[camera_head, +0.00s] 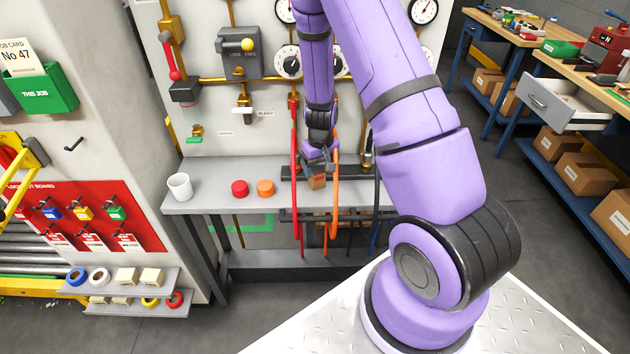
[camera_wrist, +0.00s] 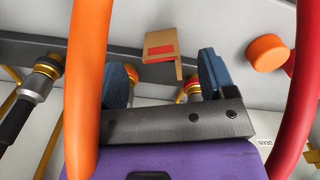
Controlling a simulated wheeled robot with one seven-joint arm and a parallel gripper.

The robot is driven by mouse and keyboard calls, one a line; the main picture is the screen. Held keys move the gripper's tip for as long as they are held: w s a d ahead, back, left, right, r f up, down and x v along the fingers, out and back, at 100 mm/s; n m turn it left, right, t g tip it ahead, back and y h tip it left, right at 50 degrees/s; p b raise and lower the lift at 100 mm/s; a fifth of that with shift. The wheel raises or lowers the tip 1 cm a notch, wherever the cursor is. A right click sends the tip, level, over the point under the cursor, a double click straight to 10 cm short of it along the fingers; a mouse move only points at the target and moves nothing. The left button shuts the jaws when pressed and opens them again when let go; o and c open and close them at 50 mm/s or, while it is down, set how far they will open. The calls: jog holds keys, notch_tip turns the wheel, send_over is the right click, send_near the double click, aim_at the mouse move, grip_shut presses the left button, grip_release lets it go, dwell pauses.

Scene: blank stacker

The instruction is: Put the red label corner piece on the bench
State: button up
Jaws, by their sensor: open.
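The corner piece is a small tan bracket with a red label, seen in the wrist view (camera_wrist: 162,49) beyond and between my fingertips. In the head view the tan piece (camera_head: 317,183) shows just below my gripper (camera_head: 318,162), over the grey bench (camera_head: 212,198). My gripper (camera_wrist: 165,80) is open, with a gap between each blue finger and the piece. I cannot tell whether the piece rests fully on the bench surface, as my gripper and the hoses hide part of it.
A red hose (camera_head: 297,185) and an orange hose (camera_head: 335,195) hang close on both sides of my gripper. A red cap (camera_head: 240,188), an orange cap (camera_head: 265,188) and a white cup (camera_head: 179,186) stand on the bench to the left. A wooden workbench (camera_head: 485,21) stands at the right.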

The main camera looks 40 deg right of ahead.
aim_at(319, 175)
jog(key=shift+w+d+f, duration=0.1)
jog(key=shift+w+f, duration=0.1)
jog(key=shift+f, duration=1.4)
jog(key=shift+w+f, duration=0.15)
jog(key=shift+f, duration=1.45)
jog(key=c, duration=1)
jog(key=shift+r, duration=0.2)
jog(key=shift+c, duration=0.2)
